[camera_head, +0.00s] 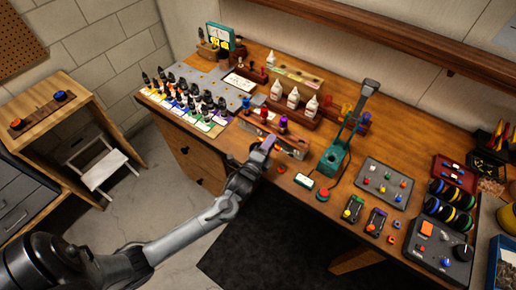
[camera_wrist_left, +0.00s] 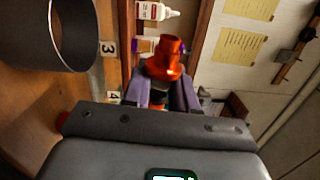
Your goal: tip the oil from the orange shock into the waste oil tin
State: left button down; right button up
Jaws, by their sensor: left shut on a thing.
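The orange shock (camera_wrist_left: 165,62) is held between the purple-grey fingers of my left gripper (camera_wrist_left: 162,88) in the left wrist view. Its wider orange end points away from the palm, and its lower part is hidden between the fingers. The head view shows my left gripper (camera_head: 268,143) at the front of the shock rack (camera_head: 292,143), near the bench's front edge; I cannot make out the orange shock there. A grey round tin (camera_wrist_left: 72,35), possibly the waste oil tin, is at the upper left of the wrist view, apart from the shock. I see no oil. My right gripper is not in view.
Blue (camera_head: 246,103), red (camera_head: 264,114) and purple (camera_head: 283,122) shocks stand close by in the rack. White bottles (camera_head: 293,97) stand behind. A green stand (camera_head: 335,155) rises to the right, with a red button (camera_head: 322,194) in front.

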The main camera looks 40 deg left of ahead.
pick_arm(q)
jog(key=shift+r, duration=0.1)
jog(key=shift+r+m+p, duration=0.3)
jog(key=shift+m+p, duration=0.2)
jog(key=shift+p, duration=0.15)
jog(key=shift+a+r+m+p, duration=0.1)
jog(key=shift+r+m+p, duration=0.15)
jog(key=shift+m+p, duration=0.5)
jog(key=shift+a+r+m+p, duration=0.1)
jog(key=shift+r+m+p, duration=0.1)
jog(key=shift+m+p, duration=0.55)
jog(key=shift+a+r+m+p, duration=0.2)
jog(key=shift+r+m+p, duration=0.25)
jog(key=shift+m+p, duration=0.35)
jog(key=shift+s+a+r+m+p, duration=0.15)
jog(key=shift+r+m+p, duration=0.15)
jog(key=shift+m+p, duration=0.4)
jog(key=shift+w+a+r+m+p, duration=0.15)
jog(key=shift+r+m+p, duration=0.1)
jog(key=shift+m+p, duration=0.4)
jog(key=shift+s, duration=0.1)
